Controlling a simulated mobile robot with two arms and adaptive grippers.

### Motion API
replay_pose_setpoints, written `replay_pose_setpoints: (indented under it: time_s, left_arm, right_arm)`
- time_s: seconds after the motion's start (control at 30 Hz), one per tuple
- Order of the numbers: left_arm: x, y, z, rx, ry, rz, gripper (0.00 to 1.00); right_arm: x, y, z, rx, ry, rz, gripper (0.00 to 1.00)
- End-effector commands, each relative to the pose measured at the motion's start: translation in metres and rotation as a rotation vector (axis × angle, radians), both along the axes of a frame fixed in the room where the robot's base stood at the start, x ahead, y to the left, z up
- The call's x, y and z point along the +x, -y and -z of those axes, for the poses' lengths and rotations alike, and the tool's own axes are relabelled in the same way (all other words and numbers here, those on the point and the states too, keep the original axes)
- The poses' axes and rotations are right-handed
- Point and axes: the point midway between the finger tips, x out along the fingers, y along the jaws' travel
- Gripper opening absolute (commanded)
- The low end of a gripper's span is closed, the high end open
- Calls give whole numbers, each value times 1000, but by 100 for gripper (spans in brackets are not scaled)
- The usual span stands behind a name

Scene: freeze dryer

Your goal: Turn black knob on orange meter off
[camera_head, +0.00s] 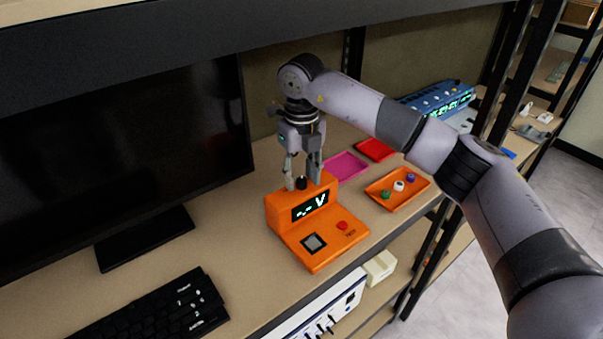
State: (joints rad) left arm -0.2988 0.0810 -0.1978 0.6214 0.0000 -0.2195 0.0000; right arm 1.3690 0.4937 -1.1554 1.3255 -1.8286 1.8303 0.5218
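The orange meter (322,238) stands on the shelf top near the middle of the view. Its dark display (310,205) is lit with characters that end in "V". The black knob (301,183) sits on top of the meter's raised back part. My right gripper (302,182) points straight down over the meter, with one finger on each side of the knob. The fingers look spread apart; I cannot tell whether they touch the knob. My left gripper is not in view.
A monitor (120,140) and a black keyboard (155,308) are at left. An orange tray (412,197) with small coloured items, a pink tray (346,165) and a red tray (375,149) lie right of the meter. A blue device (440,97) stands behind my arm.

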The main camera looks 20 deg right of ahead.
Motion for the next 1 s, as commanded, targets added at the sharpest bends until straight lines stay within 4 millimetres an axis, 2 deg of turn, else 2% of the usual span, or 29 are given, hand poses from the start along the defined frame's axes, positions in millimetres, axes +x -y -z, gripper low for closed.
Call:
replay_pose_setpoints:
  time_s: [0.07, 0.53, 1.0]
  left_arm:
    - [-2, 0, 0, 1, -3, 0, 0]
    - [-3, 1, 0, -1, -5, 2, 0]
    - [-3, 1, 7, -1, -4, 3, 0]
  right_arm:
    - [0, 0, 0, 0, 0, 0, 30]
    - [0, 0, -1, 0, 1, 0, 0]
    - [1, 0, 0, 1, 3, -62, 0]
